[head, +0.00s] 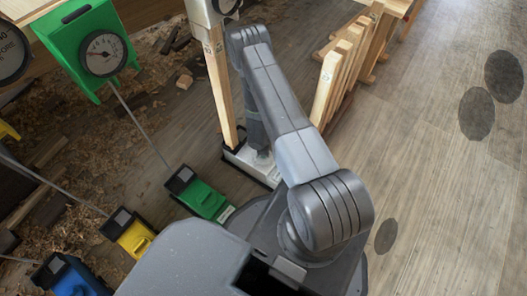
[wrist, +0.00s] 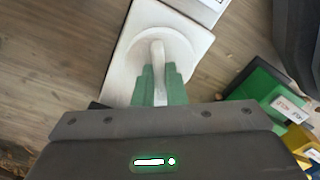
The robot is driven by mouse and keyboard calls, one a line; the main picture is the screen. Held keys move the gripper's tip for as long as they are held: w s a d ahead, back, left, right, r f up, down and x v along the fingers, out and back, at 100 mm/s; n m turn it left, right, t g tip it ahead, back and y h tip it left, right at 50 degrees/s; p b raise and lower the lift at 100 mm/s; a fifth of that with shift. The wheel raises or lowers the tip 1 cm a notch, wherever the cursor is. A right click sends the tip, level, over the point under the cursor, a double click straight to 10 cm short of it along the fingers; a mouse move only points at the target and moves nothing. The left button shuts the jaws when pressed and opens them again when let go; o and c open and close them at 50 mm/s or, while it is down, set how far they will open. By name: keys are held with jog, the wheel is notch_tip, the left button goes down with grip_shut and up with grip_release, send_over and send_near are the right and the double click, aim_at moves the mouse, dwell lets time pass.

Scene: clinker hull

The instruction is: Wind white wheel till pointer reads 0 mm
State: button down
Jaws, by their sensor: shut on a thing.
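The white wheel (wrist: 184,48) shows in the wrist view as a round disc with a raised bar, on a white box (wrist: 121,76). My gripper (wrist: 158,70) has its two green fingers on either side of the bar and is shut on it. In the head view the white box (head: 240,158) stands on the floor at the foot of a wooden post, and my arm hides the wheel. The white gauge (head: 203,12) on top of that post is cut off by the top edge, so its pointer cannot be read.
Green (head: 205,199), yellow (head: 135,236) and blue (head: 75,280) boxes stand on the floor to the left. A green gauge (head: 75,38) hangs at upper left. A wooden rack (head: 338,75) stands right of the post. The floor at right is clear.

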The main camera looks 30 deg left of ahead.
jog(key=shift+m, duration=0.6)
jog(key=c, duration=1.5)
grip_release()
notch_tip(320, 180, up, 14)
jog(key=p, duration=0.7)
jog(key=shift+f, duration=0.1)
